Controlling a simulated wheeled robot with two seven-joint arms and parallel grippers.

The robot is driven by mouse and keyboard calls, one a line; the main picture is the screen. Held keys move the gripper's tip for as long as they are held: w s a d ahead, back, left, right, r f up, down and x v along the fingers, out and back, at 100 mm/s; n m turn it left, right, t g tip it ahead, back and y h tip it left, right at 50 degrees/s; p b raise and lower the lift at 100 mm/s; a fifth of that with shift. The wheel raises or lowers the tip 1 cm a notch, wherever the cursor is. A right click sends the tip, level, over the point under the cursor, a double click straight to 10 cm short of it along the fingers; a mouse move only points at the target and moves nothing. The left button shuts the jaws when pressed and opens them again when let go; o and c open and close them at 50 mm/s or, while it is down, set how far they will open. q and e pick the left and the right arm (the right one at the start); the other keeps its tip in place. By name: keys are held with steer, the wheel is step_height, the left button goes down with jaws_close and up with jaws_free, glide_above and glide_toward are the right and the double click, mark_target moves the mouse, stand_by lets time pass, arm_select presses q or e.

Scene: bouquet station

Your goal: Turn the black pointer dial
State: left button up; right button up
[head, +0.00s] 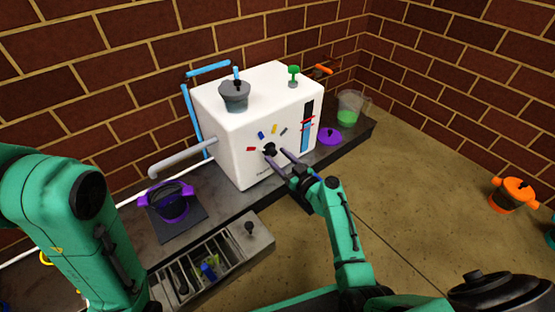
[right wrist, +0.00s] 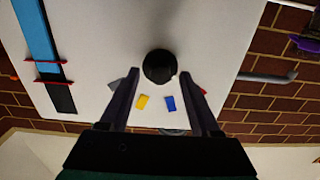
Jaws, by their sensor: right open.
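The black pointer dial (head: 269,150) sits on the front face of the white machine (head: 232,168). Coloured marks in red, blue, yellow and a dark tone lie in an arc around it. In the right wrist view the dial (right wrist: 159,64) is a round black knob just ahead of my fingertips. I cannot tell where its pointer aims. My right gripper (head: 275,156) is open, its fingers reaching toward the dial from the front right. In the right wrist view the open jaws (right wrist: 159,77) stand on both sides of the dial's near edge, with gaps. My left gripper is out of view.
A grey pipe (head: 178,160) sticks out from the machine's left side. A purple pot (head: 172,205) stands on a dark plate at the left. A drawer (head: 205,272) with utensils is open below. A purple lid (head: 330,137) and a jug with green liquid (head: 348,112) stand right.

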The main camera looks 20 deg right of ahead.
steer(key=shift+w+a, duration=0.15)
steer(key=shift+w, duration=0.15)
jaws_close()
